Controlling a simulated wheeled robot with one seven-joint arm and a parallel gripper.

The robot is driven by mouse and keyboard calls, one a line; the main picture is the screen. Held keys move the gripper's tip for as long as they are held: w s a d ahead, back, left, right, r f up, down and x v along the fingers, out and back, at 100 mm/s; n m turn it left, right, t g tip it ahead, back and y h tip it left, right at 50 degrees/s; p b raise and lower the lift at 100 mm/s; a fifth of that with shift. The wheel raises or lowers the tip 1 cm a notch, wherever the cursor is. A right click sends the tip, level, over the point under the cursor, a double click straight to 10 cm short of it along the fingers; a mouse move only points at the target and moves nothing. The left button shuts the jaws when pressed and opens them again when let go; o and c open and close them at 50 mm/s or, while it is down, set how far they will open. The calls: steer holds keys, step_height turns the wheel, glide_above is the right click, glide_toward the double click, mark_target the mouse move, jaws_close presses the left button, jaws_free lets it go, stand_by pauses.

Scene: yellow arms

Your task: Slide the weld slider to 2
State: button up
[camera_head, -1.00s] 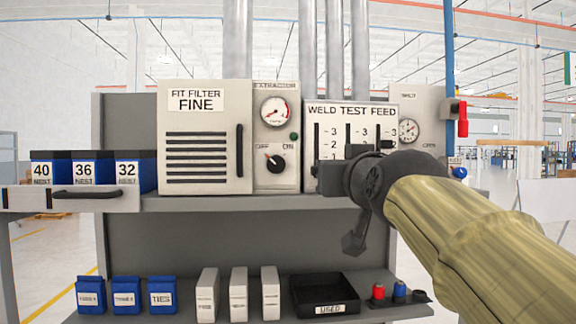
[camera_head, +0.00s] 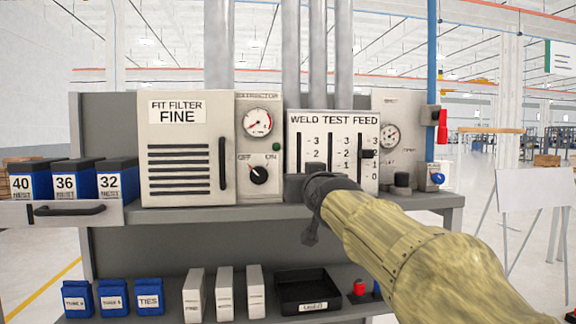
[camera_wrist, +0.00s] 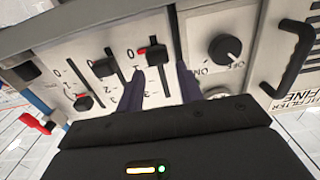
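The panel marked WELD TEST FEED (camera_head: 333,120) has three vertical sliders. In the head view, the weld slider's slot (camera_head: 299,150) is the left one; its knob is hidden behind my arm's end. In the wrist view, the panel looks upside down and the weld slider (camera_wrist: 155,54) is the right one, its knob with a red mark near 0 to 1. My gripper (camera_wrist: 161,74) is open, with dark fingers on either side of the weld slot. Contact with the knob cannot be told. In the head view, my gripper (camera_head: 294,187) covers the panel's lower left.
The feed slider (camera_head: 367,153) sits near 2, and the test slider (camera_wrist: 105,68) is close beside my gripper. The OFF/ON dial (camera_head: 259,174) is left of the panel. The grey shelf (camera_head: 180,214) runs below. A gauge (camera_head: 389,136) is to the right.

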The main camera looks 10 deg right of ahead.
steer(key=w+p, duration=0.2)
steer(key=w, duration=0.2)
steer(key=shift+r, duration=0.1)
steer(key=shift+w+p, duration=0.3)
steer(key=shift+w, duration=0.35)
steer(key=shift+s+d, duration=0.1)
jaws_close()
